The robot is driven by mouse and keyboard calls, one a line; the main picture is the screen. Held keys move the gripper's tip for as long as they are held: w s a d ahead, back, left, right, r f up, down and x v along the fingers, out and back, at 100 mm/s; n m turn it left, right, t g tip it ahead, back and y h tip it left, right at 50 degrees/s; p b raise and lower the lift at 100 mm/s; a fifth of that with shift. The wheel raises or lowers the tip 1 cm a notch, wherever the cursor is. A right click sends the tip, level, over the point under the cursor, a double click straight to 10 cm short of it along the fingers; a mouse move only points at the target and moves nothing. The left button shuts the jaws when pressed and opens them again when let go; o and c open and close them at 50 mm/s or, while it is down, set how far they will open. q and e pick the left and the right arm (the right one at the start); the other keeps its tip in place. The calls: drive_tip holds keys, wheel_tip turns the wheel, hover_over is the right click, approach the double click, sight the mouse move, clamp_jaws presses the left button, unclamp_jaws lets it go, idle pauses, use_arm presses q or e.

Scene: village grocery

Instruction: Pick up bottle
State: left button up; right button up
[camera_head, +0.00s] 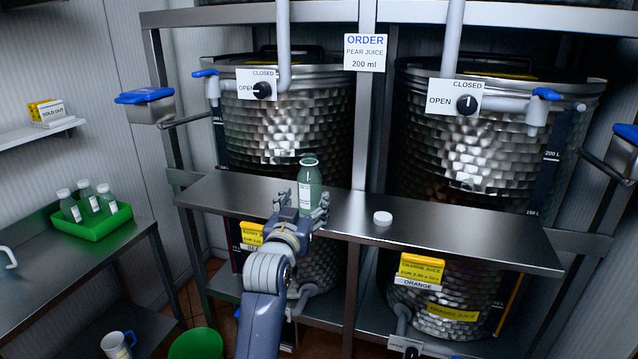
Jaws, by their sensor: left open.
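A green, open-topped bottle (308,180) stands upright on the metal shelf (450,240) in front of the tanks. A white cap (382,218) lies on the shelf to its right. My left gripper (304,208) is at the bottle's lower part, its fingers spread open on either side of it. Whether the fingers touch the bottle I cannot tell. The bottle's base is partly hidden by the gripper. My right gripper is not in view.
Two large metal tanks (290,125) stand behind the shelf, with valve pipes above. A green tray (92,228) with several capped bottles sits on the left table. A green bucket (196,345) and a mug (117,345) are lower left. The shelf's right part is clear.

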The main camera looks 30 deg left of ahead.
sight(309, 192)
use_arm(q)
drive_tip(key=w, duration=0.2)
drive_tip(key=w+a, duration=0.1)
drive_tip(key=shift+r+p, duration=0.4)
drive_tip(key=shift+x, duration=1.05)
drive_tip(key=shift+w+a+p, duration=0.15)
drive_tip(key=shift+w+p, duration=0.05)
drive_tip(key=shift+p, duration=0.1)
drive_tip(key=p+x, duration=0.1)
drive_tip(key=x, duration=0.1)
drive_tip(key=p+x, duration=0.1)
drive_tip(key=x, duration=0.1)
drive_tip(key=shift+w+a+r, duration=0.1)
drive_tip(key=shift+a, duration=0.25)
drive_tip(key=shift+w+a, duration=0.1)
drive_tip(key=shift+w, duration=0.25)
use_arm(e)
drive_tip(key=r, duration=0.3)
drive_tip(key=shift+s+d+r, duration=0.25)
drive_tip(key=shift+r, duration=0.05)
use_arm(q)
drive_tip(key=shift+s, duration=0.1)
drive_tip(key=c, duration=1.2)
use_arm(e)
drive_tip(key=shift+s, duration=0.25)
